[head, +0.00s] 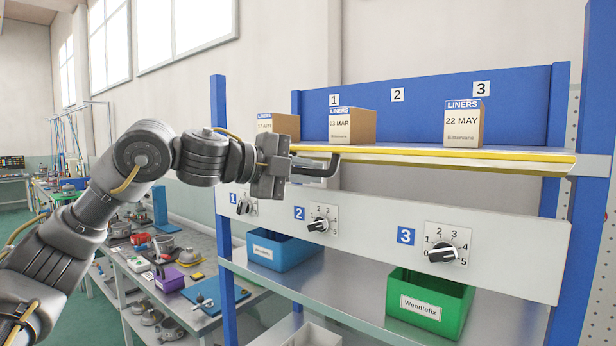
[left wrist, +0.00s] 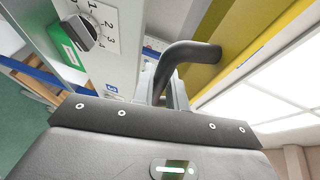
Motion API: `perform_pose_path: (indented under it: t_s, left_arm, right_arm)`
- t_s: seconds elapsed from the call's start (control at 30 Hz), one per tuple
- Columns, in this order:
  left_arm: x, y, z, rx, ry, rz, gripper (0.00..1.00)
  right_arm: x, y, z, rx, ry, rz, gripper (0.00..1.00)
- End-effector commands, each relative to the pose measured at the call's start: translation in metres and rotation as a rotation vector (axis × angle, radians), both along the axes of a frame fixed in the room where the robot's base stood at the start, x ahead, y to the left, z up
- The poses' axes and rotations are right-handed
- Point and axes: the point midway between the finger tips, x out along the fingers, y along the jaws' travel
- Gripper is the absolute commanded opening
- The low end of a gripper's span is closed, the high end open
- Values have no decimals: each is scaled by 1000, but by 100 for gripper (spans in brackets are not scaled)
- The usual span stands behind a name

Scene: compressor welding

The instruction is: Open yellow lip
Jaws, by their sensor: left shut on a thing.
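The yellow lip (head: 460,155) runs along the front edge of the upper shelf in the head view, and its yellow face (left wrist: 258,45) shows large in the left wrist view. A dark bent handle (head: 325,165) sticks out near its left end; its curved bar (left wrist: 190,52) also shows in the left wrist view. My left gripper (head: 288,168) is shut on the handle, at the left end of the shelf. The fingertips are partly hidden in both views. My right gripper is not in view.
Boxes marked LINERS (head: 352,126) stand on the upper shelf. Below is a white panel with numbered dials (head: 441,255). A blue bin (head: 280,251) and a green bin (head: 432,302) sit on the lower shelf. A cluttered workbench (head: 150,285) stands at left, behind my arm.

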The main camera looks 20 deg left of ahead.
Motion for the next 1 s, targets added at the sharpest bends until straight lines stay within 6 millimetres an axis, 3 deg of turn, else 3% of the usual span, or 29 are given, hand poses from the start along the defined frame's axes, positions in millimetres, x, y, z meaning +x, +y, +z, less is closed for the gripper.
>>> perform_pose_path:
  t_s: [0.27,0.7,1.0]
  left_arm:
    - [2,-1,-13,-38,-87,0,0]
    - [12,-5,-32,-151,-367,1,0]
    - [19,-7,-33,-208,-514,1,0]
  right_arm:
    - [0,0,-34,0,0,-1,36]
    - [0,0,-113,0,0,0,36]
    - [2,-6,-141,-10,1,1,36]
